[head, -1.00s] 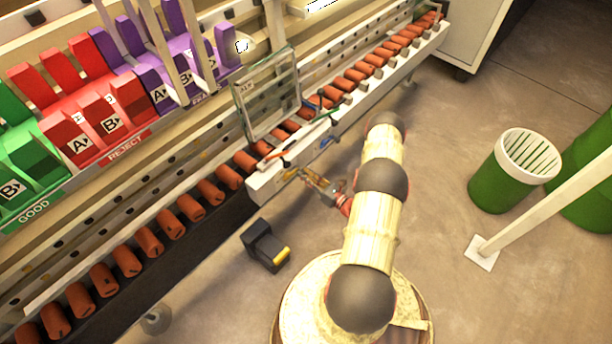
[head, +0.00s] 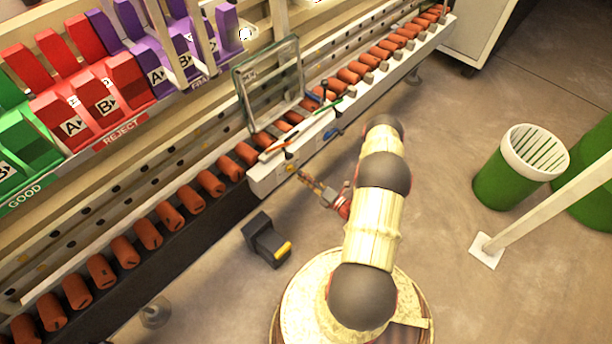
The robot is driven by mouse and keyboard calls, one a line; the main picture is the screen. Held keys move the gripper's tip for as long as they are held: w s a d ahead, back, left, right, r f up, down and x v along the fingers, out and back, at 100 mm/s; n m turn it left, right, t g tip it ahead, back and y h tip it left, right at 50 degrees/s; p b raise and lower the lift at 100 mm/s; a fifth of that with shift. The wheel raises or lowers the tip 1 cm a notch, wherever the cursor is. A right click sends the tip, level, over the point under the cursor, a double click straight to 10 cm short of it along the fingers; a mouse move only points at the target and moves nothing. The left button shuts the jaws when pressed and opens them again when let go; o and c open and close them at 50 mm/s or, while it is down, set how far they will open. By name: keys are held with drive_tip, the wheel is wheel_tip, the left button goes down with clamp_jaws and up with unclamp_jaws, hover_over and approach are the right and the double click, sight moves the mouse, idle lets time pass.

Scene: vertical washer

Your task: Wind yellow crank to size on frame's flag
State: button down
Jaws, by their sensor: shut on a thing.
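The yellow crank (head: 291,168) is a small spot on the white front panel below the glass frame; its handle is too small to make out. My gripper (head: 303,176) reaches up from the lower right to the panel, and its tips are at the crank. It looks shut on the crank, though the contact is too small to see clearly. The clear glass frame (head: 240,99) stands tilted over the roller line. I cannot make out a flag or a size on it.
A blue knob (head: 330,133) sits on the panel right of the crank. Orange rollers (head: 172,216) run along the line. A black pedal with a yellow end (head: 262,238) lies on the floor. A green bin (head: 500,180) and a white post (head: 545,205) stand at right.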

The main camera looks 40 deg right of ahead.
drive_tip(key=shift+a+f+m, duration=0.15)
drive_tip(key=shift+m, duration=0.35)
drive_tip(key=c, duration=1.7)
unclamp_jaws()
drive_tip(key=shift+o, duration=0.2)
drive_tip(key=shift+s, duration=0.1)
drive_tip(key=s, duration=1.1)
drive_tip(key=shift+s+d, duration=0.4)
